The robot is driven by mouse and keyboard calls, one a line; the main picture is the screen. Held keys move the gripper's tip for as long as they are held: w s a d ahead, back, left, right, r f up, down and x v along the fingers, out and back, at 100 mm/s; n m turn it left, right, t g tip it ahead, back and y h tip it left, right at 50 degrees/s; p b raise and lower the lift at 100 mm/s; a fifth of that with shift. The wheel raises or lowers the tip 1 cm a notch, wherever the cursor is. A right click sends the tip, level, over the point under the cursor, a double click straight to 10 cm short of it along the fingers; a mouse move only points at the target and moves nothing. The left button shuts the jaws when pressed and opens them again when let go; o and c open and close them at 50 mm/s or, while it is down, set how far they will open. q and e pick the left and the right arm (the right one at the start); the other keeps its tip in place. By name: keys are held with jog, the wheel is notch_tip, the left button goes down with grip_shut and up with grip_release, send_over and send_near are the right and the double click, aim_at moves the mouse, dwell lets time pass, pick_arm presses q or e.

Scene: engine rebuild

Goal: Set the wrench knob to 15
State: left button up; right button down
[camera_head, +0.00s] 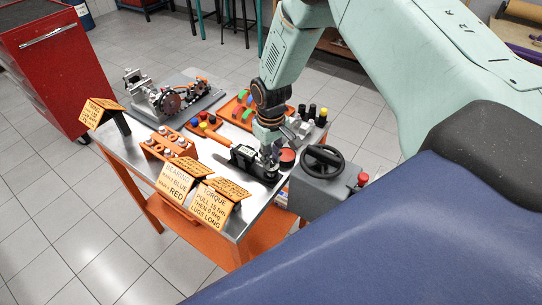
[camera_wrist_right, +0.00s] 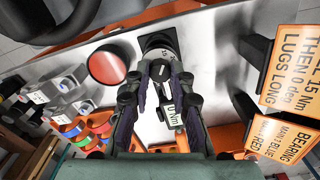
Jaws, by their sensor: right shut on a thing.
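The wrench knob (camera_wrist_right: 157,44) is a grey round dial with small printed marks, on a black base in the wrist view. My right gripper (camera_wrist_right: 162,72) is shut on it, with a fingertip at either side. The marks are too small to tell the setting surely. A small display (camera_wrist_right: 174,115) reading "0 Nm" shows between the fingers. In the head view my right gripper (camera_head: 269,153) reaches down onto the black wrench unit (camera_head: 254,164) at the table's front right and hides the knob. My left gripper is not in view.
A red round pad (camera_head: 287,157) lies right of the gripper, beside a grey box with a black handwheel (camera_head: 323,160). Orange sign cards (camera_head: 213,205) stand along the front edge. An engine assembly (camera_head: 168,99) and an orange tray of coloured parts (camera_head: 243,111) lie farther back.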

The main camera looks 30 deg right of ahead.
aim_at(271, 161)
jog(key=c, duration=1.2)
grip_release()
jog(key=shift+o, duration=0.2)
notch_tip(271, 161, up, 12)
